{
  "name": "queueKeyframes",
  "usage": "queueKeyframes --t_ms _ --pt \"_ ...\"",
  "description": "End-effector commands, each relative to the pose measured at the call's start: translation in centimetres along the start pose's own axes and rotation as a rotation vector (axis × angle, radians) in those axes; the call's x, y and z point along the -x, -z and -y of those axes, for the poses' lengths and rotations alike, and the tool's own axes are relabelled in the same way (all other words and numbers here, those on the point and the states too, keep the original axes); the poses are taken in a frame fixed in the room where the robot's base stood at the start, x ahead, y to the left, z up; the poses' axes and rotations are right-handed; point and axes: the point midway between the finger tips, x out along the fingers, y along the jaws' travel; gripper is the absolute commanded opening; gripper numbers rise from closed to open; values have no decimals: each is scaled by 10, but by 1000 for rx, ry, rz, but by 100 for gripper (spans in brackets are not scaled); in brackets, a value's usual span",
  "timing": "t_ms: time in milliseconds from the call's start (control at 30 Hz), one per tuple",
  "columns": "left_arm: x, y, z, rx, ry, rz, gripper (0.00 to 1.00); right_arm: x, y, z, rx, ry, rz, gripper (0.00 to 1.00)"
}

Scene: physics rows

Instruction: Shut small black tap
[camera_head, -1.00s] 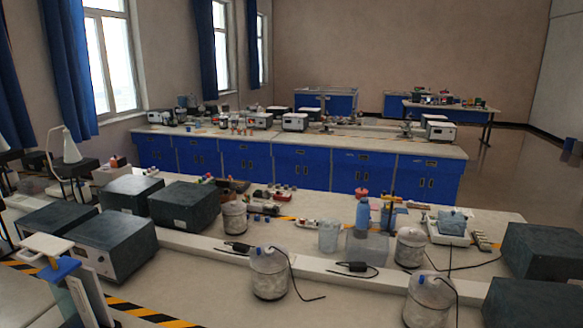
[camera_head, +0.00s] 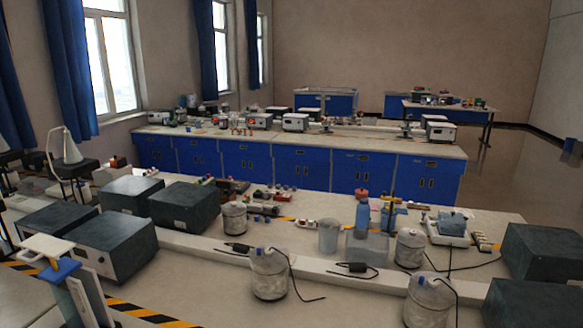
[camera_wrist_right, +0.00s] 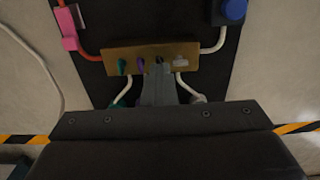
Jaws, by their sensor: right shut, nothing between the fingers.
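In the right wrist view a brown block (camera_wrist_right: 110,55) carries a row of small taps on a dark board (camera_wrist_right: 88,82). From left to right I see a green tap (camera_wrist_right: 122,65), a purple tap (camera_wrist_right: 140,66), a small black tap (camera_wrist_right: 159,60) and a whitish tap (camera_wrist_right: 180,61). My right gripper (camera_wrist_right: 158,72) is shut and empty, its fingertips right at the black tap and partly covering it. I cannot tell whether they touch it, or how the tap's handle is turned. The head view does not show my right gripper, and my left gripper shows in neither view.
A pink part (camera_wrist_right: 68,28) with a red tube is left of the block, and a blue knob (camera_wrist_right: 233,9) is at upper right. Pale tubes run beside the block. In the head view, benches hold dark boxes (camera_head: 112,249) and jars (camera_head: 269,274).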

Motion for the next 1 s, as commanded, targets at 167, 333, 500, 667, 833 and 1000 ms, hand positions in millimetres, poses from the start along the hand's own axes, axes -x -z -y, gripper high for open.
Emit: queueKeyframes --t_ms 167,333,500,667,833,1000 --pt "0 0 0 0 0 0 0 0 0 0 -45 0 0 0" --pt "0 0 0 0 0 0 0 0 0 0 -154 0 0 0" --pt "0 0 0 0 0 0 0 0 0 0 -168 0 0 0" --pt "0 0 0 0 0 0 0 0 0 0 -167 0 0 10" --pt "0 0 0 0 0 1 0 0 0 0 -166 0 0 12" --pt "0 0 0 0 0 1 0 2 0 0 -166 0 0 12"
